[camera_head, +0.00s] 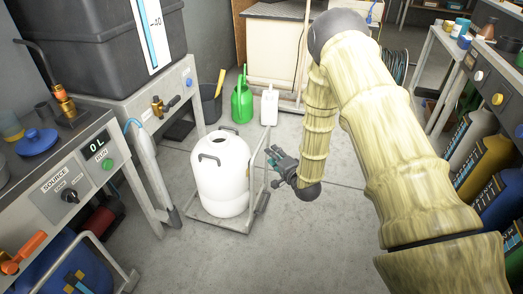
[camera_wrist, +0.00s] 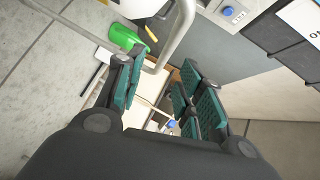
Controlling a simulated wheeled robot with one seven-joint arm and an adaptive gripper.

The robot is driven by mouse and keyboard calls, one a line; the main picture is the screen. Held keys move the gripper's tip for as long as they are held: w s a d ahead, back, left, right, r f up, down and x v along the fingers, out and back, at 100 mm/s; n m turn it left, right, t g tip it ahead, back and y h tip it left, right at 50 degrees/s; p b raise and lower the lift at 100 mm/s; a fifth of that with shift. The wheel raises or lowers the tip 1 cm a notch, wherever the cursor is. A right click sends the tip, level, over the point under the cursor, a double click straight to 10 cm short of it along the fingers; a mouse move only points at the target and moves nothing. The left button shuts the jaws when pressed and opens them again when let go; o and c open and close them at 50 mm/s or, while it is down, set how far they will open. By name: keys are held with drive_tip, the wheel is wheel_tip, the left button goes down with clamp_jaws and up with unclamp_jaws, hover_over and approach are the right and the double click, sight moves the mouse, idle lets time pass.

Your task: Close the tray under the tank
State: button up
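A white tank (camera_head: 220,175) with two dark handles stands upright on a low grey tray (camera_head: 205,221) on the floor. A pale upright rail (camera_head: 252,182) rises at the tray's right side. A larger dark tank (camera_head: 95,45) with a level gauge stands on the bench at the left. My gripper (camera_head: 275,155) is just right of the rail, with its fingers pointing left. In the wrist view my gripper (camera_wrist: 160,92) is open, its green-padded fingers spread. A pale bent bar (camera_wrist: 177,38) shows beyond the fingertips; I cannot tell whether it lies between them.
A green watering can (camera_head: 242,102), a white jug (camera_head: 270,106) and a dark bucket (camera_head: 210,103) stand behind the white tank. The control bench (camera_head: 75,165) is at the left, with several bottles (camera_head: 485,165) under a bench at the right. Floor in front of the tray is clear.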

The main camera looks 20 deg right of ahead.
sight(261, 139)
drive_tip(key=b+x, duration=0.1)
drive_tip(key=x, duration=0.7)
drive_tip(key=r+b+x, duration=0.1)
drive_tip(key=x, duration=0.2)
drive_tip(key=shift+w+d+b, duration=0.1)
drive_tip(key=shift+w+b, duration=0.2)
drive_tip(key=shift+w, duration=0.2)
clamp_jaws()
